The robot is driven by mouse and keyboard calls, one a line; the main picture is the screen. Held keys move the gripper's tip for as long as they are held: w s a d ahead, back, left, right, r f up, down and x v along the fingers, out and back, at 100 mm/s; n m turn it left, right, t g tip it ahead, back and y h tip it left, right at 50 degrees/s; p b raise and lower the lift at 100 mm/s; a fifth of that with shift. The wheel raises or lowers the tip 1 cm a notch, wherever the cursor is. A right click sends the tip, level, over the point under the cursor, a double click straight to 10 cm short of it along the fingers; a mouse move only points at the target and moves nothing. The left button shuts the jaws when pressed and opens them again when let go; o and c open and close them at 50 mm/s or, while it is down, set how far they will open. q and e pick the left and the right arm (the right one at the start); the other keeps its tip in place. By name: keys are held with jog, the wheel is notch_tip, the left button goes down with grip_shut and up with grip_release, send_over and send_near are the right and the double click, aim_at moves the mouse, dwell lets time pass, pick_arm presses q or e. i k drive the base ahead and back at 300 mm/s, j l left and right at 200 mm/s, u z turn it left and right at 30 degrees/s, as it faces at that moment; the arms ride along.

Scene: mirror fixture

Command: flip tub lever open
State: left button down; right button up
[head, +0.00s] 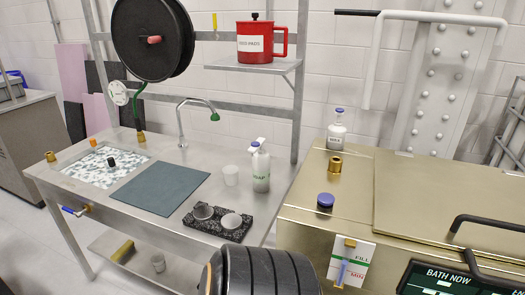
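The gold-coloured tub (310,222) stands at the right in the head view. On its front is a white card (361,268) with green "FILL" lettering and red lettering below that is partly hidden. A small bluish lever (342,272) lies over the card, pointing down and slightly left, toward the red lettering. A small brass piece (350,243) sits at the card's top. Neither of my grippers shows in this view.
A black ribbed rounded object (265,273), which I cannot identify, stands at the bottom centre, left of the card. A black handle (490,224) and a dark "BATH NOW" display (450,280) are at the right. A steel bench (110,205) with a soap bottle (261,170) stands left.

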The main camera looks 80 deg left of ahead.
aim_at(71, 211)
jog(key=u, duration=2.25)
jog(key=j+u, duration=0.2)
jog(key=u, duration=0.25)
jog(key=i+j+u, duration=0.15)
jog(key=u, duration=0.3)
jog(key=i+j+u, duration=0.15)
jog(key=u, duration=0.3)
jog(key=i+j+u, duration=0.1)
jog(key=u, duration=0.35)
jog(key=i+j, duration=0.1)
jog(key=i, duration=0.25)
